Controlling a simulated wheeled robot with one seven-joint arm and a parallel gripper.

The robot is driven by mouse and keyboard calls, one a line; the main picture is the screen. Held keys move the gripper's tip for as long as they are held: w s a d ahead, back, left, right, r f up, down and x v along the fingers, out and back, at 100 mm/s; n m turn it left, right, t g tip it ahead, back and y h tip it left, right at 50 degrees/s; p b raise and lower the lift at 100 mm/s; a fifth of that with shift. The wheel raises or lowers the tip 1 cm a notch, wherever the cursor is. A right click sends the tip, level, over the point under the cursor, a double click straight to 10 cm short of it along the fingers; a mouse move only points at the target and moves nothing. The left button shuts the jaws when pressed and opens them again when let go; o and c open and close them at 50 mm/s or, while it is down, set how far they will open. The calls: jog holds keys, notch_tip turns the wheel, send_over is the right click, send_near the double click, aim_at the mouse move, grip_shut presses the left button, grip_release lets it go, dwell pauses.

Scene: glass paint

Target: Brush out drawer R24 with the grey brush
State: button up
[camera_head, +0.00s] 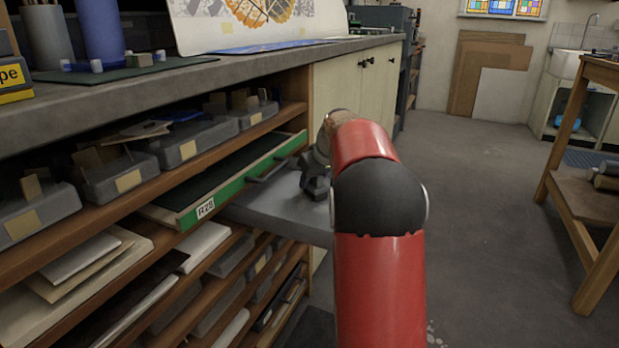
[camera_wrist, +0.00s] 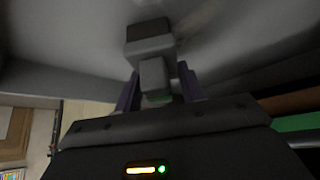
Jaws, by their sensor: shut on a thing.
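My gripper (camera_wrist: 160,88) is shut on the grey brush (camera_wrist: 152,48), a blocky grey piece with a darker end, held between two purple fingers. In the head view my gripper (camera_head: 316,186) is dark and partly hidden behind my red arm, and the brush cannot be made out there. It is over a pulled-out grey drawer (camera_head: 285,207) below a green-fronted drawer. Grey walls and floor surround the brush in the wrist view; whether it touches the floor is unclear. The grey drawer's label is not in view, so I cannot tell whether it is R24.
Shelves left hold grey bins (camera_head: 193,141) and sheets. A worktop (camera_head: 200,76) runs above. A wooden table (camera_head: 583,190) stands right; the floor (camera_head: 490,190) between is clear.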

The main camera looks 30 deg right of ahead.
jog(key=shift+w+d, duration=0.2)
jog(key=shift+d, duration=0.05)
jog(key=shift+w+d+r+p, duration=0.1)
jog(key=shift+w+d+p, duration=0.65)
jog(key=shift+d+p, duration=0.35)
jog(key=shift+w+d+p, duration=0.4)
jog(key=shift+d+p, duration=0.05)
jog(key=shift+p, duration=0.1)
jog(key=shift+w+a+p, duration=0.4)
jog(key=shift+w+a, duration=0.15)
jog(key=shift+w, duration=0.15)
jog(key=shift+s+a+f+b, duration=0.3)
jog(key=shift+a+b, duration=0.2)
jog(key=shift+b, duration=0.2)
jog(key=shift+s+a+b, duration=1.45)
jog(key=shift+a, duration=0.25)
jog(key=shift+s+a+r+b, duration=0.15)
jog(key=shift+s+a+b, duration=0.4)
jog(key=shift+a, duration=0.35)
